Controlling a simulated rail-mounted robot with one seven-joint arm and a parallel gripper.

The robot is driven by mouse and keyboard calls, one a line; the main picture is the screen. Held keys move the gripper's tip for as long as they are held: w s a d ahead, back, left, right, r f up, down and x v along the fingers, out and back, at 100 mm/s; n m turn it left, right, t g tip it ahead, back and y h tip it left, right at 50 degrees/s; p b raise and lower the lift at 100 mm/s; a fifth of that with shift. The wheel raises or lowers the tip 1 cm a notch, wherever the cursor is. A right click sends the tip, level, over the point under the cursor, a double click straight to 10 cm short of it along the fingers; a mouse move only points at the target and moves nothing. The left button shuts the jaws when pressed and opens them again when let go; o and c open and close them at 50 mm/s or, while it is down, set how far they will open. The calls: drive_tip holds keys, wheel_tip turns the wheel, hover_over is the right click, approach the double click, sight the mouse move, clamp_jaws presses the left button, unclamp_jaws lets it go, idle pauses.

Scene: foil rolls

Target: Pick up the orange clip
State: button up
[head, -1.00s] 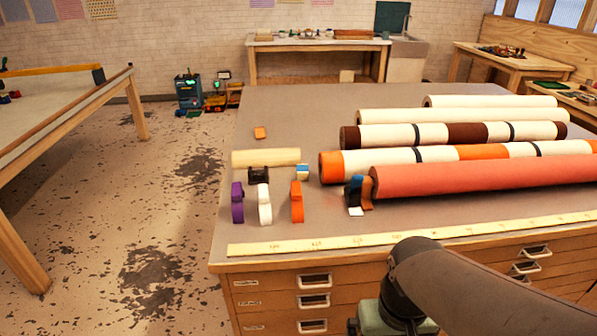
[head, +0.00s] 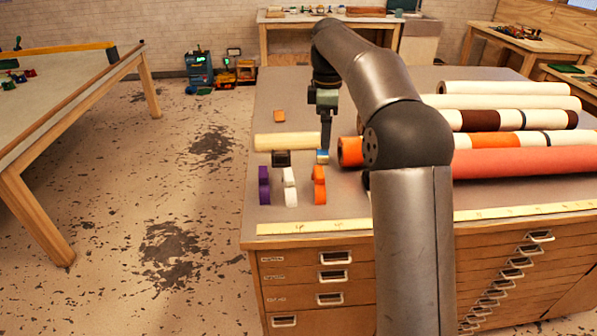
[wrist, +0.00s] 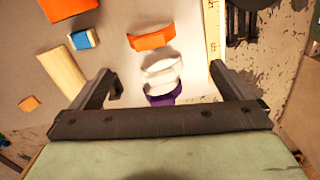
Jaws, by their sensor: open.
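The orange clip (head: 319,186) stands at the right of a row of clips near the table's front edge. It also shows in the wrist view (wrist: 150,40), beyond the fingertips and above the white clip. The white clip (head: 290,188) and the purple clip (head: 264,186) stand to its left. My gripper (head: 326,146) is over the table, pointing down, behind the orange clip in the head view. In the wrist view my gripper (wrist: 160,74) is open and empty, with the white and purple clips showing between its fingers. It touches no clip that I can see.
A black piece (head: 281,158), a blue-and-white block (head: 322,157) and a cream roll (head: 288,142) lie behind the clips. Large rolls (head: 510,165) fill the table's right side. A long ruler (head: 320,226) lies along the front edge. The table's back left is mostly clear.

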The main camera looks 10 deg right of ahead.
drive_tip(key=w+n, duration=0.2)
drive_tip(key=w, duration=0.1)
approach(319, 172)
drive_tip(key=f, duration=0.5)
drive_tip(key=shift+w+d+f, duration=0.1)
drive_tip(key=shift+w+f, duration=0.1)
drive_tip(key=shift+w, duration=0.05)
drive_tip(key=shift+s+f+p, duration=0.2)
drive_tip(key=shift+f+p, duration=0.4)
drive_tip(key=shift+f, duration=2.15)
drive_tip(key=c, duration=1)
